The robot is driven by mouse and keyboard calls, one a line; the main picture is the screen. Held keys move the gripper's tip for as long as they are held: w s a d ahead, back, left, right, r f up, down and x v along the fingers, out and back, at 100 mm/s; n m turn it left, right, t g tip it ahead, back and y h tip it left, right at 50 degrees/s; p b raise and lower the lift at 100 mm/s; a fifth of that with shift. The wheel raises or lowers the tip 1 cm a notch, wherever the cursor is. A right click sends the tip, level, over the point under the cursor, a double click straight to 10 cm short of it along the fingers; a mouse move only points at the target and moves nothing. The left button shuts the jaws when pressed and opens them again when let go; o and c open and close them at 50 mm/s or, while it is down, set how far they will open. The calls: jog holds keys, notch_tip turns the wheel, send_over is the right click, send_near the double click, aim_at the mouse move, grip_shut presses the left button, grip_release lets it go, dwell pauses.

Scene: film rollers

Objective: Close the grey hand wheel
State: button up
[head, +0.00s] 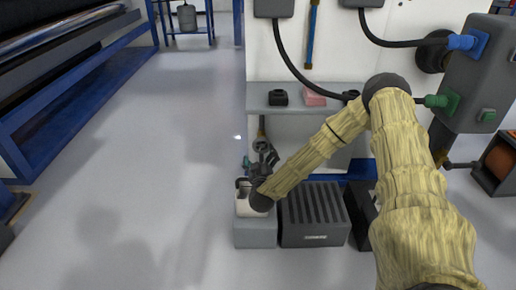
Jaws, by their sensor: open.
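A small grey ring-shaped part, which looks like the grey hand wheel (261,146), shows just beyond my gripper, below the grey shelf. My gripper (266,157) is at the end of my arm, open, with its fingers pointing away from me. It is close to the wheel and partly overlaps it in the picture. I cannot tell whether they touch. The wheel's lower part and its mount are hidden behind the gripper.
A grey shelf (318,113) on the white wall bears a black and a pink block. A dark ribbed box (314,215) and a light grey box (255,233) stand below my arm. A grey cabinet (474,85) with cables is at right. The floor (130,190) at left is clear.

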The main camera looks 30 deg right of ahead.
aim_at(261, 146)
jog(key=shift+w+d+f+b, duration=0.15)
jog(key=shift+w+d+b, duration=0.15)
jog(key=shift+d, duration=0.15)
jog(key=b+x, duration=0.2)
jog(key=x, duration=0.3)
jog(key=shift+w+b, duration=0.2)
jog(key=shift+b, duration=0.1)
jog(key=shift+w+d, duration=0.3)
jog(key=shift+w, duration=0.25)
jog(key=shift+c, duration=0.4)
jog(key=c, duration=0.9)
